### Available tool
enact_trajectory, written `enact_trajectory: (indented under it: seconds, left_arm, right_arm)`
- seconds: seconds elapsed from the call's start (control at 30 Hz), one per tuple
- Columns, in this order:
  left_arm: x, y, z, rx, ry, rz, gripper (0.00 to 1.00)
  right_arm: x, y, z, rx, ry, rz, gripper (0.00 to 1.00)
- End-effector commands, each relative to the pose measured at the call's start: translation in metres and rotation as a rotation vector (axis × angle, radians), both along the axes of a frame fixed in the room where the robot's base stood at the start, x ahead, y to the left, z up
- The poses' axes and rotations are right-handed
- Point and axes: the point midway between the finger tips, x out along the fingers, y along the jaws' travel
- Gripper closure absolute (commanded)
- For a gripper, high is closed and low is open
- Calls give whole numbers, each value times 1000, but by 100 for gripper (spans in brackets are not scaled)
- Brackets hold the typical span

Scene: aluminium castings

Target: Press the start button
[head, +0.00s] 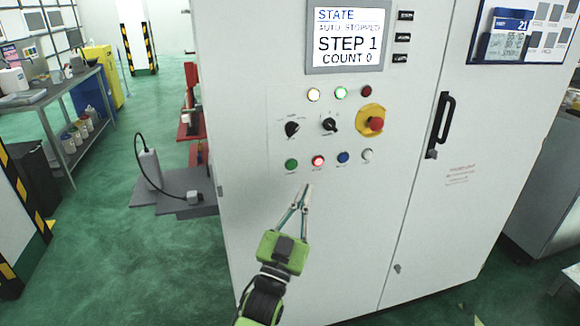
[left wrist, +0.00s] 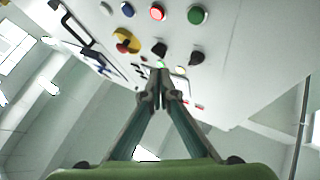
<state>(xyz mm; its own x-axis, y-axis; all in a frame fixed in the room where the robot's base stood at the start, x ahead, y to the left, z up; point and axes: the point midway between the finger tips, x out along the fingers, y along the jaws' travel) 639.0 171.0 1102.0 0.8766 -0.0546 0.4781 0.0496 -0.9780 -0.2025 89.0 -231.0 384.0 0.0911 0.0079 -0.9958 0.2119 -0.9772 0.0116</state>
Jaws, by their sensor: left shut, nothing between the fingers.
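A white control cabinet (head: 265,215) carries a row of push buttons: a green button (head: 292,163), a lit red button (head: 318,161), a blue button (head: 343,157) and a white button (head: 367,155). Their labels are too small to read, so I cannot tell by text which is the start button. The left wrist view shows the panel upside down, with the green button (left wrist: 197,15) and red button (left wrist: 157,12) near the top edge. My left gripper (head: 306,188) is shut and empty, its tips just below the button row in the head view. My right gripper is not in view.
Above the buttons are two black selector knobs (head: 329,125), a red emergency stop (head: 376,124) on yellow, and small lamps (head: 340,93). The screen (head: 347,35) reads AUTO STOPPED, STEP 1, COUNT 0. A black door handle (head: 441,122) sticks out at right.

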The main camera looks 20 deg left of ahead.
Motion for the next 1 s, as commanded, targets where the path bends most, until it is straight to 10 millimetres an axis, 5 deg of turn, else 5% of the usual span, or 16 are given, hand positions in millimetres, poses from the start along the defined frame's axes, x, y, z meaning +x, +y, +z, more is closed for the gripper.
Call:
enact_trajectory:
  seconds: [0.27, 1.0]
  left_arm:
    - [4, 3, -1, 0, 1, -1, 100]
    - [72, 48, -2, 0, 2, 0, 100]
  right_arm:
    - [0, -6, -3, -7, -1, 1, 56]
    - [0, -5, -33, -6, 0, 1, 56]
